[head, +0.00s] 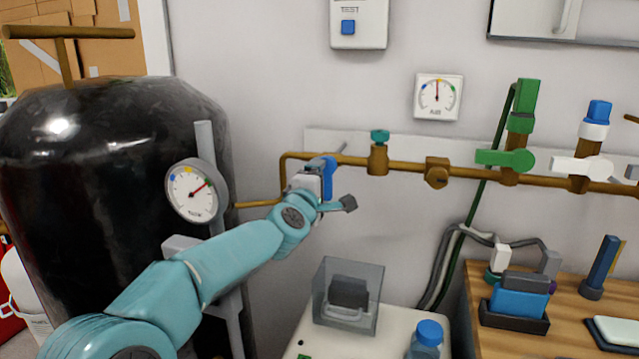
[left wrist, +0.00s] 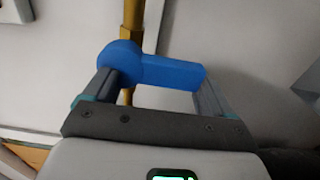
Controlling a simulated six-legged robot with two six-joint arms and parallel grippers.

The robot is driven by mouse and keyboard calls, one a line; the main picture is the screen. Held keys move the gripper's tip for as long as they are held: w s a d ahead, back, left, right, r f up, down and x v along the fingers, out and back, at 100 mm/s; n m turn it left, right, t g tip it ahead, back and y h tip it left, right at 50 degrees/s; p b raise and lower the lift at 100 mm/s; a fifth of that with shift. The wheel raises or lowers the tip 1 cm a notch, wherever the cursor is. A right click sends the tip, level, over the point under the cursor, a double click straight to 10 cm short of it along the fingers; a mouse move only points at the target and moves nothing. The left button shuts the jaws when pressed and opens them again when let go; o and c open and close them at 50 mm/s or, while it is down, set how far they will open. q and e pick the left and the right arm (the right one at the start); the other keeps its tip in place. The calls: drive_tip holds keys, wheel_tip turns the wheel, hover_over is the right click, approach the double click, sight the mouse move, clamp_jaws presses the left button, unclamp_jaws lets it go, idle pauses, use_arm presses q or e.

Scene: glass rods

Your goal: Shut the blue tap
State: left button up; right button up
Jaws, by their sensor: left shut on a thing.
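The blue tap (head: 328,176) is on the brown pipe (head: 400,167) along the wall, partly hidden by my left gripper (head: 322,192). In the left wrist view the tap's blue lever (left wrist: 165,70) has a round hub at its left end and lies crosswise to the pipe (left wrist: 133,15). The fingers of my left gripper (left wrist: 157,85) stand at the two ends of the lever, shut on it. My right gripper is in neither view.
A black tank (head: 110,150) with a gauge (head: 192,190) stands at left, close to my arm. Green (head: 505,158) and white (head: 580,168) taps are farther right. A clear box (head: 347,290) and a bottle (head: 427,340) stand below.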

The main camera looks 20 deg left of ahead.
use_arm(q)
drive_tip(key=o, duration=1.3)
drive_tip(key=shift+d+r, duration=0.1)
drive_tip(key=shift+r, duration=0.1)
drive_tip(key=shift+w+d+f, duration=0.1)
drive_tip(key=shift+s, duration=0.35)
drive_tip(key=s, duration=0.5)
drive_tip(key=s+b, duration=0.1)
drive_tip(key=s, duration=0.4)
drive_tip(key=s+b, duration=0.1)
drive_tip(key=s, duration=0.4)
drive_tip(key=shift+s+a, duration=0.3)
drive_tip(key=shift+s, duration=0.05)
